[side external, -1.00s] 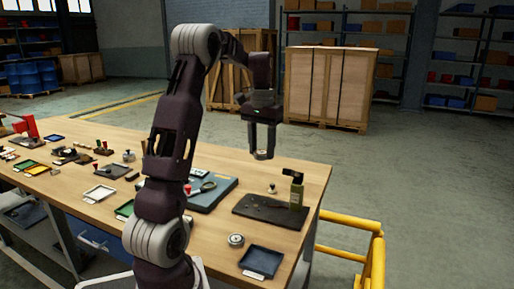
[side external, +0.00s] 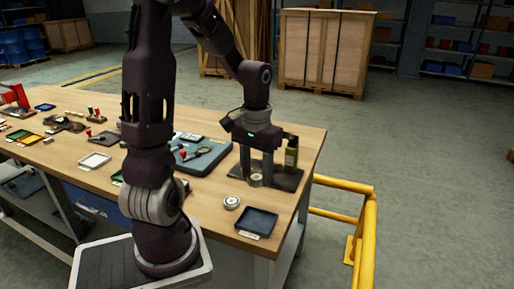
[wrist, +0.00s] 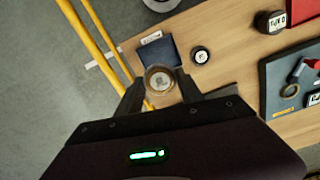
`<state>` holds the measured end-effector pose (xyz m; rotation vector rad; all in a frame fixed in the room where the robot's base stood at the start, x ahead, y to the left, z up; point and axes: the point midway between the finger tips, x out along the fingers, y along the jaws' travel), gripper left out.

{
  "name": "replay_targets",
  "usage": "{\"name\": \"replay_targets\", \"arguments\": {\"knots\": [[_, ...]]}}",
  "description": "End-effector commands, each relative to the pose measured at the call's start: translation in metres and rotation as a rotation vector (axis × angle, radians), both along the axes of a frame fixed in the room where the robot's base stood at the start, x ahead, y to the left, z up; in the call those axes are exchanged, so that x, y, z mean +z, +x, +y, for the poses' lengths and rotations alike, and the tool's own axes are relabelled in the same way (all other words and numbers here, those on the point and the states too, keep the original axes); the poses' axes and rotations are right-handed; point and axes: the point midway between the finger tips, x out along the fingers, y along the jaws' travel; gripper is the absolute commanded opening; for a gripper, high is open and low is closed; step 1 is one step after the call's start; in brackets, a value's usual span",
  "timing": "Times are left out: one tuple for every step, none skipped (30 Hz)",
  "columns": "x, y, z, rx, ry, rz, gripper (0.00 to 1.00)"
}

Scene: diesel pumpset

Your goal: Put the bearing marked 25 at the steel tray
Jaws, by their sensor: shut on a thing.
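My gripper (side external: 257,174) is shut on a round metal bearing (wrist: 159,80), held level between the fingertips above the right part of the bench; the bearing also shows in the side view (side external: 256,181). Its marking is too small to read. A dark blue-grey tray (side external: 257,222) with a pale label at its front lies empty near the bench's front right corner; it also shows in the wrist view (wrist: 172,51), just beyond the held bearing. I cannot tell whether this is the steel tray. A second round bearing (side external: 231,202) lies on the bench beside that tray (wrist: 201,55), apart from my gripper.
A blue-grey case (side external: 205,155) with tools lies to the left. A white tray (side external: 95,160) and small parts sit further left. A yellow rail (side external: 345,187) stands off the bench's right end.

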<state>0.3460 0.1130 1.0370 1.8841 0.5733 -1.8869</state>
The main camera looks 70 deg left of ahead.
Motion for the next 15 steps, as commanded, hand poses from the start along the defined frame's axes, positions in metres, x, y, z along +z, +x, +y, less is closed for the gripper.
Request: {"name": "replay_targets", "arguments": {"knots": [[-0.013, -0.001, -0.002, -0.002, -0.007, 0.005, 0.0], [-0.022, -0.001, -0.001, -0.003, -0.006, 0.006, 0.0], [-0.032, -0.001, -0.002, -0.004, -0.006, 0.006, 0.0], [-0.038, -0.001, -0.002, -0.004, -0.006, 0.004, 0.0], [-0.045, 0.0, -0.001, -0.004, -0.006, 0.005, 0.0], [-0.052, 0.0, -0.001, -0.003, -0.004, 0.004, 0.0], [-0.056, 0.0, -0.001, -0.003, -0.003, 0.002, 0.0], [-0.058, 0.0, -0.001, -0.002, -0.003, 0.002, 0.0], [-0.061, 0.0, -0.001, -0.002, -0.001, 0.0, 0.0], [-0.061, 0.0, 0.0, -0.002, -0.001, -0.001, 0.0], [-0.061, 0.0, 0.0, -0.002, 0.0, -0.001, 0.0], [-0.061, 0.001, 0.0, -0.001, 0.0, -0.002, 0.0], [-0.061, 0.0, 0.0, -0.001, 0.0, -0.002, 0.0], [-0.061, 0.0, 0.0, -0.001, 0.0, -0.002, 0.0], [-0.061, 0.0, 0.0, -0.001, 0.0, -0.002, 0.0]]}}
